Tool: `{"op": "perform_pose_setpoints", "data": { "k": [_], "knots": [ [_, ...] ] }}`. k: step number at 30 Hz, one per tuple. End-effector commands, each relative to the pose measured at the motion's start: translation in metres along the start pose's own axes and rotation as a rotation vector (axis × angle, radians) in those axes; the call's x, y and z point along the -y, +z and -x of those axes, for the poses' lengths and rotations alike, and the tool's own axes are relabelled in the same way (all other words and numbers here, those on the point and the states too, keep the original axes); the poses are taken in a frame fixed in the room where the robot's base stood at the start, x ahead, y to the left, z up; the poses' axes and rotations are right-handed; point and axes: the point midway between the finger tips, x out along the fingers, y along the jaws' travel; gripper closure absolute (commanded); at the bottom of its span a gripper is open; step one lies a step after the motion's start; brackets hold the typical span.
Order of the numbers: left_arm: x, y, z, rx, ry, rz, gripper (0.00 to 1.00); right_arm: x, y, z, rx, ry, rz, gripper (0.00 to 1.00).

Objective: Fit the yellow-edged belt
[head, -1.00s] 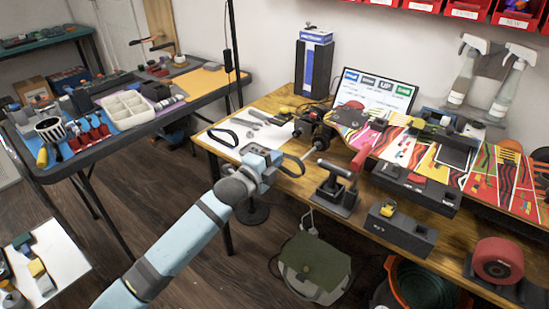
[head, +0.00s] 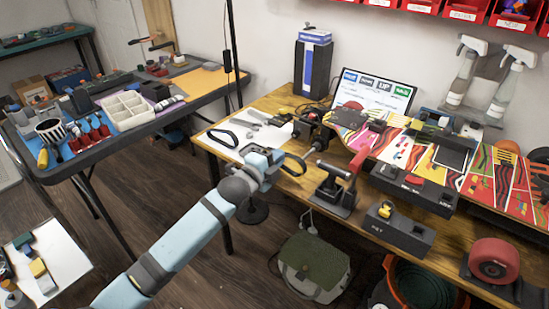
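My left gripper (head: 277,164) is over the front left edge of the wooden bench. A thin dark belt loop (head: 301,160) sticks out from its fingers to the right, and the fingers appear shut on it. I cannot make out a yellow edge on this loop. Another black belt loop (head: 223,138) lies flat on the white sheet (head: 249,118) at the bench's left end. A dark motor-like unit with shafts (head: 316,122) stands on the bench behind and right of my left gripper. My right gripper is not in view.
A black and red clamp-like tool (head: 335,187) stands right of the gripper. Dark blocks (head: 400,229) and a red wheel (head: 494,260) line the bench's front. A cluttered side table (head: 160,115) stands left, with open floor between.

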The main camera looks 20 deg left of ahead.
Motion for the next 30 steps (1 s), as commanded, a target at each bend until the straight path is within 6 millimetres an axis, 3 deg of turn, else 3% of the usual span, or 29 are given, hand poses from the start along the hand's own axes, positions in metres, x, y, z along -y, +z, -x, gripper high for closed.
{"op": "perform_pose_setpoints", "data": {
  "k": [30],
  "knots": [
    [0.0003,0.0003,-0.0012,0.0,-0.001,0.0,1.0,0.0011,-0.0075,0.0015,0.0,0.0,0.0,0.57]
  ]
}}
